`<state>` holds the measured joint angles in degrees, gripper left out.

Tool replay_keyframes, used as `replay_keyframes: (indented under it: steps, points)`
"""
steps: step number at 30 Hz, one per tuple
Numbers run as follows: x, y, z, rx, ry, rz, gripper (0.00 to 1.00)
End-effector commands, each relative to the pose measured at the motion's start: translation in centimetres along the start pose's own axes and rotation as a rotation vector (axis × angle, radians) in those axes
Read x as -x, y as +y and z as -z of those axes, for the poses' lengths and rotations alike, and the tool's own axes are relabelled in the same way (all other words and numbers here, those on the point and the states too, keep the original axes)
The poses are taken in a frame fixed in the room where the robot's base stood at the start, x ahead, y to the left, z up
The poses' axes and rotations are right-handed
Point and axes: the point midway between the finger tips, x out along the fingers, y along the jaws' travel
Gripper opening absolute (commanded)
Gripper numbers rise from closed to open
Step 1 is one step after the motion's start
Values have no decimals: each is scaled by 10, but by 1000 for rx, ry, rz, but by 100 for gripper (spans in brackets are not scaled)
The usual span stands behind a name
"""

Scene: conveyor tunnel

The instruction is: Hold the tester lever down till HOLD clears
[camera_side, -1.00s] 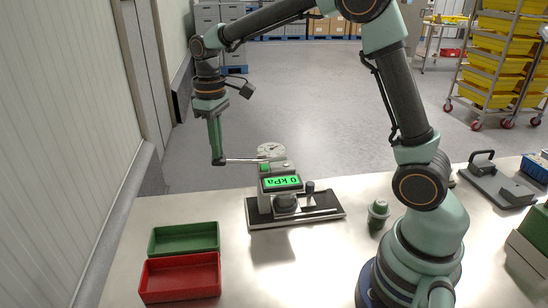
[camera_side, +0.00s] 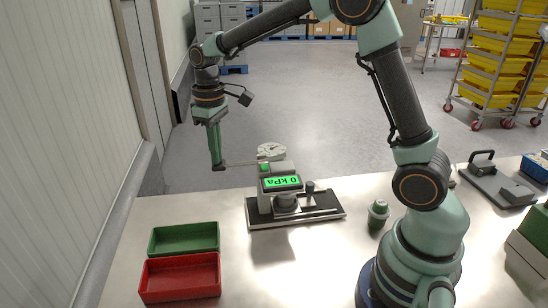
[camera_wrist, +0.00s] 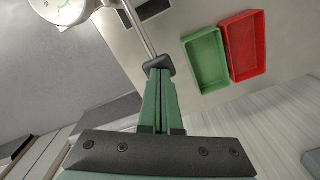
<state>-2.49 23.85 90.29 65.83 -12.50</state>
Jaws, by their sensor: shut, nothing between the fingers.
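The tester (camera_side: 281,183) stands on a dark base plate, with a lit green display reading "0 kPa" upside down. Its lever (camera_side: 245,163) is a thin metal rod reaching left from the tester's top, close to level. My gripper (camera_side: 218,164) is shut and empty, pointing down at the lever's outer end. In the wrist view the lever (camera_wrist: 142,32) ends in a dark grip (camera_wrist: 159,65) right at my closed fingertips (camera_wrist: 159,72). They appear to touch it, though exact contact is hard to tell. No HOLD text is readable.
A green bin (camera_side: 184,238) and a red bin (camera_side: 180,277) sit at the table's left. A dark plate with a handle (camera_side: 497,187) and a blue box (camera_side: 520,193) lie farther right.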

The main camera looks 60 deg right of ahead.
Motion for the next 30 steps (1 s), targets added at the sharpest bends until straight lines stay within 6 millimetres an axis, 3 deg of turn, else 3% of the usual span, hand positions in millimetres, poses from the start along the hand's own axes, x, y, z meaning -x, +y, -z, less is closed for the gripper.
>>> replay_keyframes:
  steps: [30]
  points:
    - [-11, -1, 0, 0, -1, 0, 0]
